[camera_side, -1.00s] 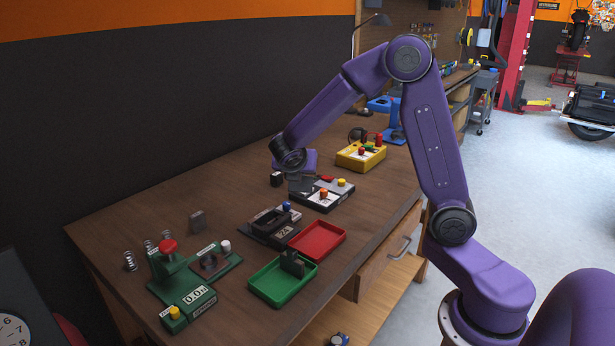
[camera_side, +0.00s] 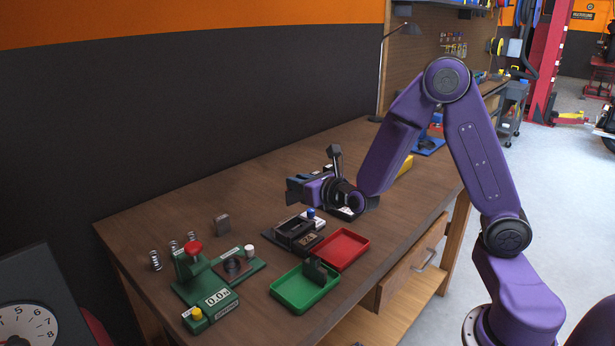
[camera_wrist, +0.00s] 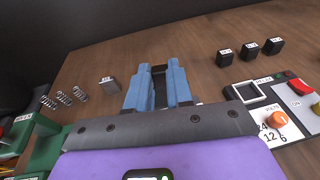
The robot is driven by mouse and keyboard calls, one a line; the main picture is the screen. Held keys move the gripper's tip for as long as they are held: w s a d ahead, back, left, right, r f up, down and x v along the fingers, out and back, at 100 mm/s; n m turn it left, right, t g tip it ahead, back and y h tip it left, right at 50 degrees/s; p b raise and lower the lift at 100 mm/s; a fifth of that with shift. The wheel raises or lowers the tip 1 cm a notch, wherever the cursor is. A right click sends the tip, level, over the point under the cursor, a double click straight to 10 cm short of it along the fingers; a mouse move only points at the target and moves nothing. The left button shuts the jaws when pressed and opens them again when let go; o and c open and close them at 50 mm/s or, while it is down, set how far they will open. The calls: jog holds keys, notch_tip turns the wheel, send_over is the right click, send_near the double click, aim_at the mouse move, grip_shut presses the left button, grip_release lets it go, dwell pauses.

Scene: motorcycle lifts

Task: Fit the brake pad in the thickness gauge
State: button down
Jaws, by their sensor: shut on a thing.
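My gripper (camera_side: 298,191) is held level above the bench, pointing left in the side view. In the wrist view its blue fingers (camera_wrist: 159,88) are shut on a dark piece, taken as the brake pad (camera_wrist: 159,75), mostly hidden between them. The thickness gauge (camera_side: 308,239) is a black device with a slot, a small display and a blue knob. It sits on the bench below and in front of my gripper, apart from it. Another dark pad-like piece (camera_side: 315,269) stands in the green tray (camera_side: 288,294).
A red tray (camera_side: 342,250) lies beside the gauge. A green press (camera_side: 208,290), springs (camera_side: 155,260) and a grey block (camera_side: 222,225) stand at the left. Black labelled blocks (camera_wrist: 249,47) and a tester with an orange knob (camera_wrist: 278,119) show at right in the wrist view.

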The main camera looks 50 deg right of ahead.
aim_at(291, 202)
jog(key=shift+s+a+f+n+t+y, duration=0.15)
jog(key=shift+a+f+n+y, duration=0.15)
jog(key=shift+f, duration=0.55)
jog(key=shift+a+f+n+t+y, duration=0.1)
jog(key=shift+a+f+n+y, duration=0.2)
jog(key=shift+f, duration=0.5)
jog(key=shift+s+a+f+n+t+y, duration=0.15)
jog(key=shift+a+f+n+y, duration=0.2)
jog(key=shift+f, duration=0.5)
jog(key=shift+d+f, duration=0.1)
jog(key=shift+f, duration=1.65)
jog(key=c, duration=0.5)
grip_release()
jog(key=shift+r, duration=0.1)
notch_tip(291, 202, up, 8)
jog(key=shift+f, duration=0.1)
dwell(0.9)
